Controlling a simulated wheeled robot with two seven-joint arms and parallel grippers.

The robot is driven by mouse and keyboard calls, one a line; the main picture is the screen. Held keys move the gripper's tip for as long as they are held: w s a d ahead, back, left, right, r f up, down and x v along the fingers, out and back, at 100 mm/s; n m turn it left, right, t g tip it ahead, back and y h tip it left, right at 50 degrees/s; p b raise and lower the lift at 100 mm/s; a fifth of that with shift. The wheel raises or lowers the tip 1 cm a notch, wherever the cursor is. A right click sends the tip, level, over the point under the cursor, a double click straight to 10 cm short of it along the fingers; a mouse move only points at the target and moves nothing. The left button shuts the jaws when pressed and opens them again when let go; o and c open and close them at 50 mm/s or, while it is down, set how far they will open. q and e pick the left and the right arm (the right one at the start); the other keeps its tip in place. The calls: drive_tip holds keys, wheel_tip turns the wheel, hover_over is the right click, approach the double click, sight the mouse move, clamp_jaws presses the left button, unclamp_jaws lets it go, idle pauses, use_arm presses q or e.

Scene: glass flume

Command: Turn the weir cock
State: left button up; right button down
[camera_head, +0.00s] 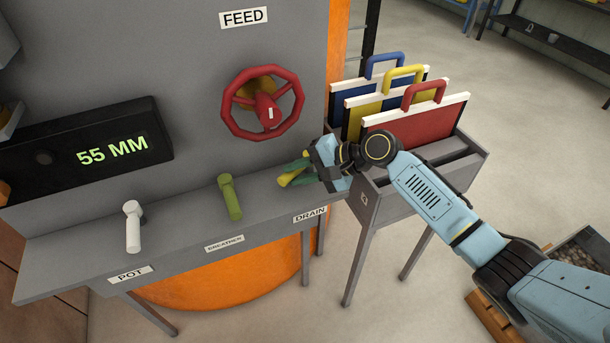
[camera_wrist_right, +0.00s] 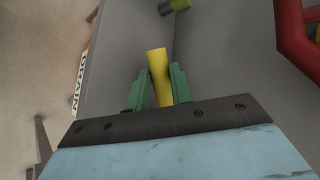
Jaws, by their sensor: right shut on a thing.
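My right gripper (camera_head: 297,172) is at the right end of the grey ledge, above the DRAIN label (camera_head: 310,215). Its green fingers are shut on a yellow lever handle (camera_head: 286,180), partly hidden by them. In the right wrist view, the yellow handle (camera_wrist_right: 157,62) stands between the two fingers (camera_wrist_right: 158,88). A white lever (camera_head: 133,227) is above the POT label (camera_head: 130,274). I see no label reading weir. My left gripper is not in view.
A red handwheel (camera_head: 263,103) under a FEED sign (camera_head: 244,17) is on the grey panel. A black display (camera_head: 85,150) reads 55 MM. Right of the ledge, a grey stand (camera_head: 376,203) holds blue, yellow and red boards with handles, close behind my right gripper.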

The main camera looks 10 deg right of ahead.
drive_tip(key=shift+s, duration=0.1)
idle(0.4)
drive_tip(key=c, duration=1.2)
unclamp_jaws()
drive_tip(key=shift+c, duration=0.2)
drive_tip(key=shift+d, duration=0.15)
drive_tip(key=v, duration=1.3)
drive_tip(key=shift+d+p, duration=0.15)
drive_tip(key=shift+p, duration=0.2)
